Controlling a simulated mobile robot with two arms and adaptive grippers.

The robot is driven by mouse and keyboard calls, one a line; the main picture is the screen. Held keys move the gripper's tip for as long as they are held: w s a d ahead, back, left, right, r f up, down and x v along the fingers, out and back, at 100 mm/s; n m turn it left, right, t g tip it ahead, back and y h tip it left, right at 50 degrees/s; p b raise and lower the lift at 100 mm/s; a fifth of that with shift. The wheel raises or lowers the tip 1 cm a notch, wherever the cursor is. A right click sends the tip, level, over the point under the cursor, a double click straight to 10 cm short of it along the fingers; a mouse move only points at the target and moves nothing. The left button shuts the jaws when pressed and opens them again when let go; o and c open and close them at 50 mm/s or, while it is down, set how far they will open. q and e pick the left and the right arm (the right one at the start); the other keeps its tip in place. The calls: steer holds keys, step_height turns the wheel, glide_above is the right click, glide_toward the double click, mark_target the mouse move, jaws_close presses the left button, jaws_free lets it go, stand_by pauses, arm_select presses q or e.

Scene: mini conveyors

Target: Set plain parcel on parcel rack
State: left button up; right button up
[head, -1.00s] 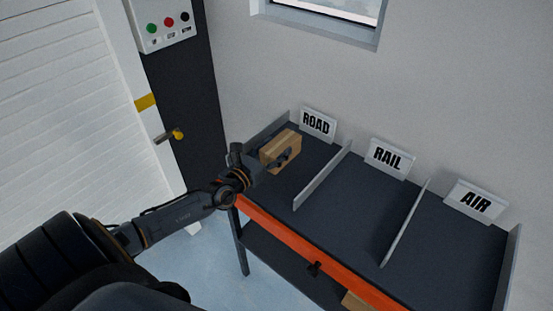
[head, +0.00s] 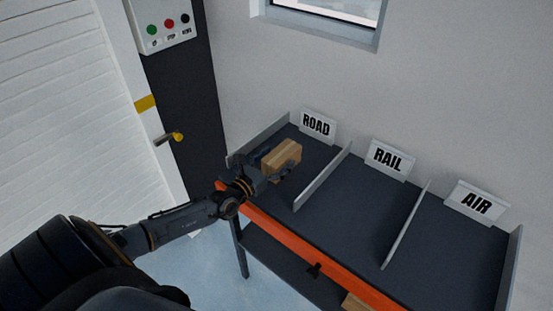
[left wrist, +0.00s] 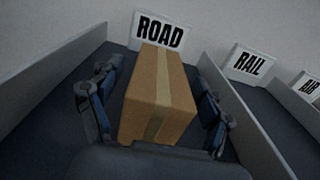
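The plain brown parcel (head: 283,157), with a lighter tape strip, sits in the ROAD bay at the left of the parcel rack (head: 365,222). In the left wrist view the parcel (left wrist: 160,95) stands between my left gripper's fingers, in front of the ROAD sign. My left gripper (head: 270,168) is open, with its fingers spread to either side of the parcel's near end. Gaps show between the fingers and the parcel's sides. The parcel's underside is hidden. My right gripper is not in view.
Upright dividers separate the ROAD (head: 318,125), RAIL (head: 389,158) and AIR (head: 475,202) bays; the RAIL and AIR bays are empty. An orange edge (head: 290,243) runs along the front. Another brown box (head: 357,302) shows below it. A wall stands behind.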

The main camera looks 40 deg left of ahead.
arm_select(q)
steer(key=shift+r, duration=0.1)
steer(key=shift+r+p, duration=0.2)
steer(key=shift+p, duration=0.1)
steer(key=s, duration=0.3)
steer(key=s+b, duration=0.1)
steer(key=s, duration=0.6)
steer(key=shift+s+a+f, duration=0.2)
steer(key=shift+s+a, duration=0.05)
steer(key=shift+a, duration=0.15)
steer(key=shift+s+a+r, duration=0.1)
steer(key=shift+s, duration=0.65)
